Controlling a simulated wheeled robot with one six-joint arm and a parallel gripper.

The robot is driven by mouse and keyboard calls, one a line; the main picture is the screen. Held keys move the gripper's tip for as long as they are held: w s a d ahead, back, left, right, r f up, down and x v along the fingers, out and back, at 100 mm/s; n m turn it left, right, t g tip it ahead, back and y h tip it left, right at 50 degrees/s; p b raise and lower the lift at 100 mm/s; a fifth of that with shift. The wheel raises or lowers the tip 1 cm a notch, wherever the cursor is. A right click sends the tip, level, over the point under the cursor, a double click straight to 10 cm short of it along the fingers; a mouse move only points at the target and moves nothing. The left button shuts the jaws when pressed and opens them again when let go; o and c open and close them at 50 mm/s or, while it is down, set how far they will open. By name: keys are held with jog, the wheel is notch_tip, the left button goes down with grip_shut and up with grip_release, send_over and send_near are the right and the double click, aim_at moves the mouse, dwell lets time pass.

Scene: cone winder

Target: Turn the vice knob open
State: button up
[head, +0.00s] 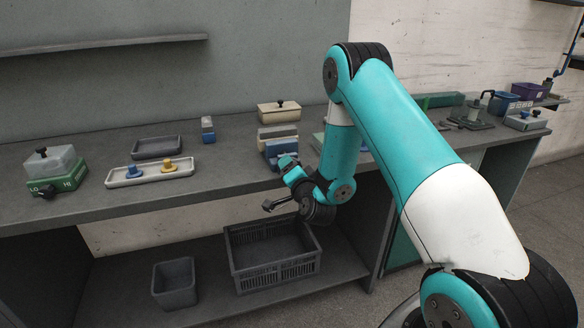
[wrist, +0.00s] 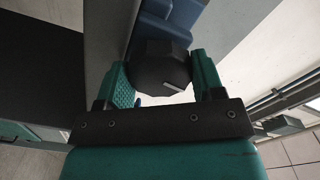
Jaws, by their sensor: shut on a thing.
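The vice knob (wrist: 160,66) is black and faceted, with a short pale mark on its face. In the wrist view it sits between the two teal fingers of my gripper (wrist: 162,78), which is shut on it. Part of the blue vice (wrist: 152,18) shows behind the knob. In the head view the blue vice (head: 281,148) stands near the front edge of the bench, and my gripper (head: 286,163) is at its front. The knob is hidden there by the gripper.
A dark crate (head: 272,268) and a small bin (head: 175,283) stand on the lower shelf.

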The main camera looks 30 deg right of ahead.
jog(key=shift+f+n+p, duration=0.1)
jog(key=shift+n+p, duration=0.25)
jog(key=shift+n, duration=0.75)
jog(key=o, duration=0.9)
